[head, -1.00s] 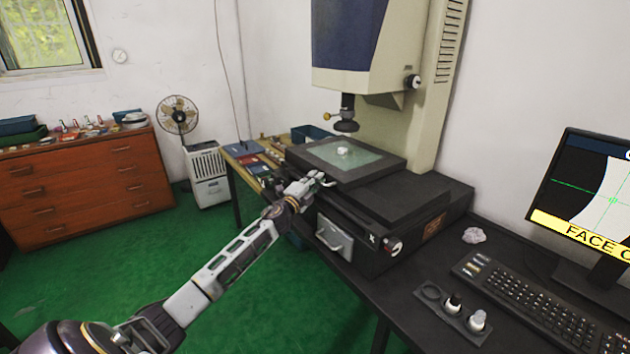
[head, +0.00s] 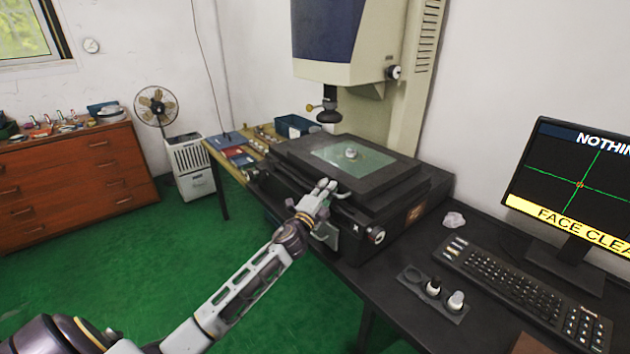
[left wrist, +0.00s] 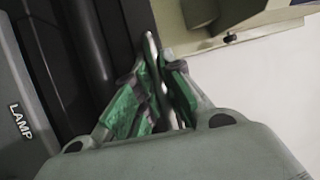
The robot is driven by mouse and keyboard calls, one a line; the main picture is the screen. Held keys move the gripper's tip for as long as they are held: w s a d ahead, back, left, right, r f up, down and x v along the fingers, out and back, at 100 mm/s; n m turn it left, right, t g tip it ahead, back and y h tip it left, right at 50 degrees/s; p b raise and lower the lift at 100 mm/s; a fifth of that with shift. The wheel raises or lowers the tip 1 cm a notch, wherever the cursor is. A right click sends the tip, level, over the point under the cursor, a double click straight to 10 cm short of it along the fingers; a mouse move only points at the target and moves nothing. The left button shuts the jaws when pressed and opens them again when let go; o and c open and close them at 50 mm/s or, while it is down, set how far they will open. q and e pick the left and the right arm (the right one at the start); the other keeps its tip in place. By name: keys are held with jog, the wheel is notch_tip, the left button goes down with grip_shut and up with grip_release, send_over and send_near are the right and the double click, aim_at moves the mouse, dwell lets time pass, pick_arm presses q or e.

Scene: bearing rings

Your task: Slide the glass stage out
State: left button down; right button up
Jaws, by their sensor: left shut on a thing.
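The glass stage is a dark frame (head: 395,170) around a greenish glass plate (head: 372,163), on the measuring machine's black base. A small pale ring (head: 351,153) lies on the glass, to the right of the lens (head: 329,116) above. My left gripper (head: 327,188) is at the stage's front edge, shut on a thin metal bar that looks like the stage handle. In the left wrist view, the bar (left wrist: 150,46) runs between the green-padded fingers of my gripper (left wrist: 164,72). The fingers hide part of the bar. My right gripper is out of view.
The X knob (head: 376,235) sticks out of the base near my gripper. A keyboard (head: 520,290) and a small holder with two knobs (head: 433,290) are on the black table. The monitor (head: 575,185) reads "NOTHIN..." and "FACE CLEA...". A blue bin (head: 294,126) stands behind the stage.

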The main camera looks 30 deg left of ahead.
pick_arm(q)
jog(key=s+d, duration=0.1)
jog(key=d, duration=0.2)
jog(key=s+d, duration=0.1)
jog(key=d, duration=0.1)
jog(key=s+d, duration=0.1)
jog(key=d, duration=0.2)
jog(key=shift+s+d+f, duration=0.15)
jog(key=shift+s+d, duration=0.1)
jog(key=shift+d, duration=0.05)
jog(key=c, duration=1.5)
grip_release()
jog(key=shift+s+d, duration=0.1)
jog(key=shift+s+f, duration=0.15)
jog(key=shift+f, duration=0.05)
jog(key=s, duration=0.7)
jog(key=shift+s+f, duration=0.2)
jog(key=shift+s, duration=0.05)
